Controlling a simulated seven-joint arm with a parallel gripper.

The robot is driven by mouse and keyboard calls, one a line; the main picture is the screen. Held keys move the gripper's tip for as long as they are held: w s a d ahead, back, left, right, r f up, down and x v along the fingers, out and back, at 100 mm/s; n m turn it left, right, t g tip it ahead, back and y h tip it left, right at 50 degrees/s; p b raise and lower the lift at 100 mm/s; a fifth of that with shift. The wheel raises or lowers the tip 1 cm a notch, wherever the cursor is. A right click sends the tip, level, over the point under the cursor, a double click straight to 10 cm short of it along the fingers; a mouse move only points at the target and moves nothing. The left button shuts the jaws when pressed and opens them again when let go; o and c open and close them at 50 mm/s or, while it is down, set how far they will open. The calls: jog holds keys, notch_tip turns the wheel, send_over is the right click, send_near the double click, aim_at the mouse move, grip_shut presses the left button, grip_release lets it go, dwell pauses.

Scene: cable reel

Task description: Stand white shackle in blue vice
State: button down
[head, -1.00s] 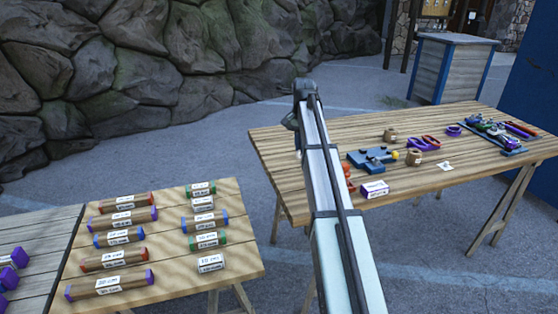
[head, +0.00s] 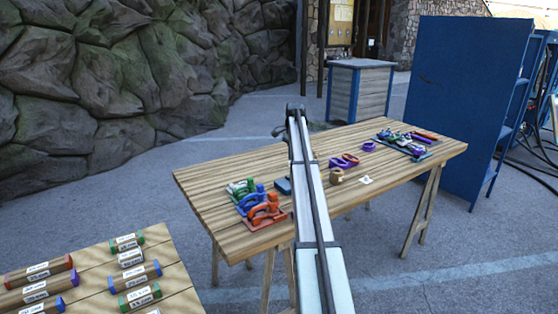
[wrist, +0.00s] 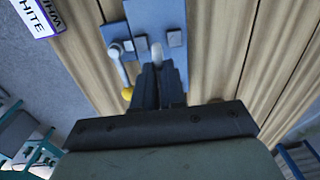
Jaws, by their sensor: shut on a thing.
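The blue vice (wrist: 156,18) lies at the top middle of the wrist view, with two grey jaw blocks and a lever with a yellow knob (wrist: 127,93). My gripper (wrist: 158,68) points at it and is shut on a small pale piece, the white shackle (wrist: 157,52), of which only the end shows. That end appears between the two jaw blocks; whether it touches them or the vice floor I cannot tell. In the head view only a corner of the vice (head: 284,186) shows left of my arm, and my gripper is hidden.
A box labelled WHITE (wrist: 36,16) lies at the wrist view's upper left. On the wooden table (head: 215,178) stand green, blue and red clamps (head: 262,208) at left, a brown roll (head: 336,175), purple shackles (head: 344,161) and a crowded tool tray (head: 410,146) at right.

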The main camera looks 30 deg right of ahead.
jog(key=shift+d+f, duration=0.1)
jog(key=shift+d, duration=0.6)
jog(key=shift+f, duration=3.05)
jog(key=shift+f, duration=0.3)
jog(key=c, duration=1.1)
grip_release()
notch_tip(320, 180, up, 14)
jog(key=shift+f, duration=0.15)
